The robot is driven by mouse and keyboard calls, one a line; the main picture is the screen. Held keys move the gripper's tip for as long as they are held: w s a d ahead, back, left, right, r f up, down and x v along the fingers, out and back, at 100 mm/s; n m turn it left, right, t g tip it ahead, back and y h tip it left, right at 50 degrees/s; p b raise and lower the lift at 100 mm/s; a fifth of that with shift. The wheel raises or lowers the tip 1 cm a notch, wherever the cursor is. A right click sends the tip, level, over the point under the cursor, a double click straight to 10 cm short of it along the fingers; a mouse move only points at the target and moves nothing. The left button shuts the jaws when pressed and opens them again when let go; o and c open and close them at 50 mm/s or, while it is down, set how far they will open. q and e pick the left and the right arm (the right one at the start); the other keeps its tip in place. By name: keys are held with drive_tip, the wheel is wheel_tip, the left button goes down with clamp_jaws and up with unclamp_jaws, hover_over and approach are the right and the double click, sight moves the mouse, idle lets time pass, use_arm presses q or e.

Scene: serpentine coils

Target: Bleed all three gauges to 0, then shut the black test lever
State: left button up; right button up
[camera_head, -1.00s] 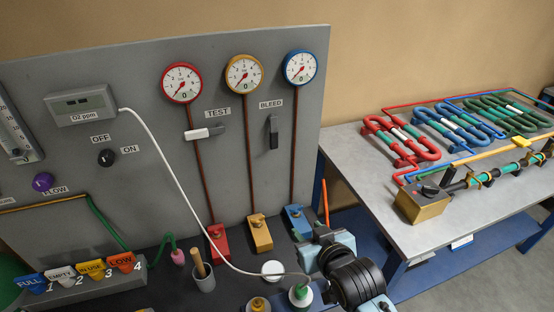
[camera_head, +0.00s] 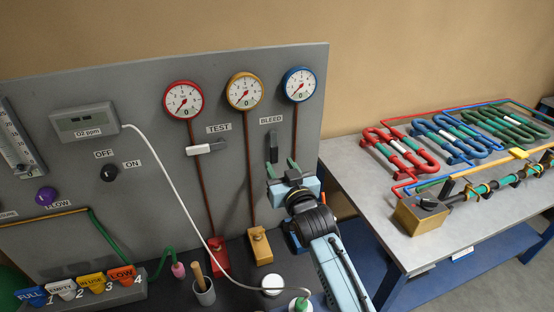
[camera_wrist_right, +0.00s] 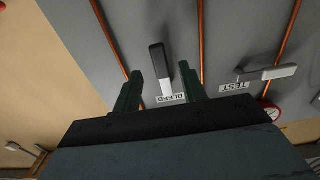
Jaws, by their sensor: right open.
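Three round gauges hang on the grey panel: red (camera_head: 183,100), yellow (camera_head: 245,91) and blue (camera_head: 299,84). Their red needles slant to the lower left; exact readings are too small to tell. The black lever under the BLEED label (camera_head: 272,147) hangs upright. My right gripper (camera_head: 282,168) is open just below the black lever. In the right wrist view, this lever (camera_wrist_right: 159,62) shows ahead between the green fingertips (camera_wrist_right: 162,82), apart from both. My left gripper is out of view.
A yellow block (camera_head: 259,247) and a red block (camera_head: 218,255) sit at the pipe ends, left of my right arm. A cup (camera_head: 204,292) and a white cap (camera_head: 271,284) stand in front. A table with coloured coils (camera_head: 480,142) is at right.

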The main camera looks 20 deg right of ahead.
sight(275, 156)
drive_tip(key=shift+w+a, duration=0.1)
drive_tip(key=shift+w, duration=1.65)
clamp_jaws()
